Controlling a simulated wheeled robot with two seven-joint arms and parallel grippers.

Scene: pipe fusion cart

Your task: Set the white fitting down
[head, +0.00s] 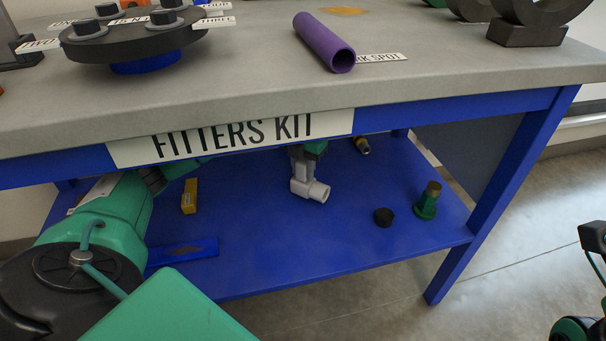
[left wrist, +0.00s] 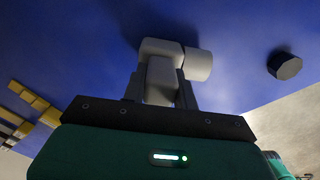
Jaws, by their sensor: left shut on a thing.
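The white fitting (head: 309,189) is an elbow-shaped piece at the blue lower shelf (head: 270,255) of the cart. My left gripper (head: 304,172) reaches in under the tabletop from the left and is shut on it. In the left wrist view the fitting (left wrist: 163,72) sits between the two fingers of my left gripper (left wrist: 160,92), its open end pointing right. I cannot tell whether it touches the shelf. The tabletop edge and its sign hide part of my left arm.
On the shelf are a black cap (head: 383,217), a green fitting with a brown top (head: 427,201), a yellow block (head: 189,196) and a blue flat piece (head: 183,252). The grey tabletop (head: 240,60) overhangs the shelf. Bare shelf lies in front of the white fitting.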

